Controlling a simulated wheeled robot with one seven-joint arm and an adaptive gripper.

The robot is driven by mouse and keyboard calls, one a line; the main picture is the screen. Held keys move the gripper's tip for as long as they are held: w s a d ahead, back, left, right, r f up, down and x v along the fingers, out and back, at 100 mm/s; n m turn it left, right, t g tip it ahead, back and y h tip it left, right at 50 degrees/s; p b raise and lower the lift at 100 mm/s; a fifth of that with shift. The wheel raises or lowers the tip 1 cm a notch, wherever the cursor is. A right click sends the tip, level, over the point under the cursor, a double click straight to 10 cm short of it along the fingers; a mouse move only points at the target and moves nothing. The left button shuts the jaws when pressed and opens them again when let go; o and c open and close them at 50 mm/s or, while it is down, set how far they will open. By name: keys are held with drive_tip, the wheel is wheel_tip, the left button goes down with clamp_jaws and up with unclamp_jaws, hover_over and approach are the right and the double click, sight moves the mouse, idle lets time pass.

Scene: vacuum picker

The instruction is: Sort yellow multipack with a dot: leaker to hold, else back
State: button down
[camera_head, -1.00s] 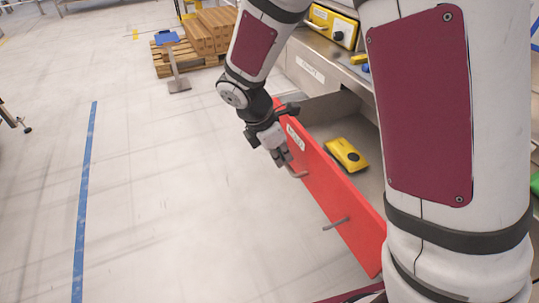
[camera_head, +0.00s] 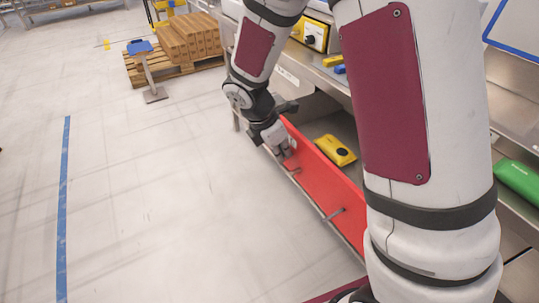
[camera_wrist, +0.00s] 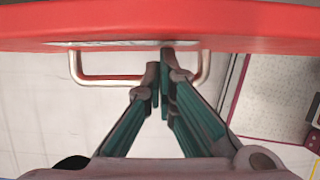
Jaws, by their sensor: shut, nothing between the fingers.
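A yellow multipack (camera_head: 335,150) with a dark round dot lies inside an open drawer with a red front (camera_head: 325,185). My gripper (camera_head: 283,152) is at the outer side of the red front, by its far handle. In the wrist view, my gripper (camera_wrist: 160,72) is shut and empty, its fingertips crossing the metal handle (camera_wrist: 105,82) close under the red front (camera_wrist: 120,25). Whether the fingertips touch the front or the handle is unclear. A green pack (camera_head: 518,180) lies at the right edge. The drawer's near end is hidden behind my arm.
A second handle (camera_head: 333,215) sticks out of the red front nearer to me. A bench with a yellow dial box (camera_head: 310,34) stands behind the drawer. A pallet of brown boxes (camera_head: 185,40) and a blue-topped stand (camera_head: 145,70) are at the back. The floor left is clear.

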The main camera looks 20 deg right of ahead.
drive_tip(key=w+d+p, duration=0.1)
drive_tip(key=d+p, duration=0.1)
drive_tip(key=d, duration=0.4)
drive_tip(key=w+d+p, duration=0.1)
drive_tip(key=d+p, duration=0.1)
drive_tip(key=d, duration=0.5)
drive_tip(key=w+d+p, duration=0.2)
drive_tip(key=d, duration=0.5)
drive_tip(key=shift+d, duration=0.35)
